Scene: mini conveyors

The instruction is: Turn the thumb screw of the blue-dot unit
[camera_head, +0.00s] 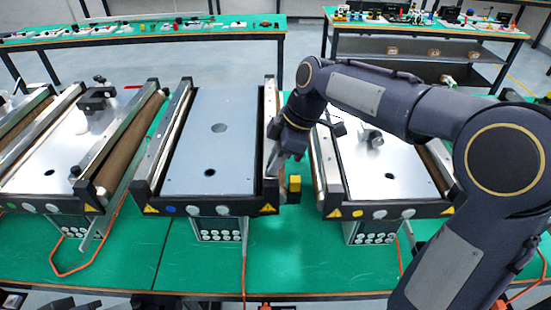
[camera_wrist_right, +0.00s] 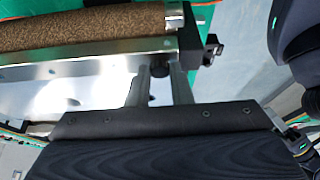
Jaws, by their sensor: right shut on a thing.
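The blue-dot unit (camera_head: 212,180) is the middle mini conveyor, with a grey bed and a blue dot (camera_head: 170,209) on its front face. My right gripper (camera_head: 272,165) reaches down at the front of its right rail; it also shows in the right wrist view (camera_wrist_right: 160,82). There its two fingers stand on either side of a small dark knob, the thumb screw (camera_wrist_right: 159,70), beside the metal rail. The gripper is shut on the screw. In the head view the gripper hides the screw. My left gripper is not in view.
A yellow-dot unit (camera_head: 375,160) stands close on the right, and another conveyor (camera_head: 60,150) on the left. Orange cables lie on the green table (camera_head: 290,262). Tables with small parts stand behind.

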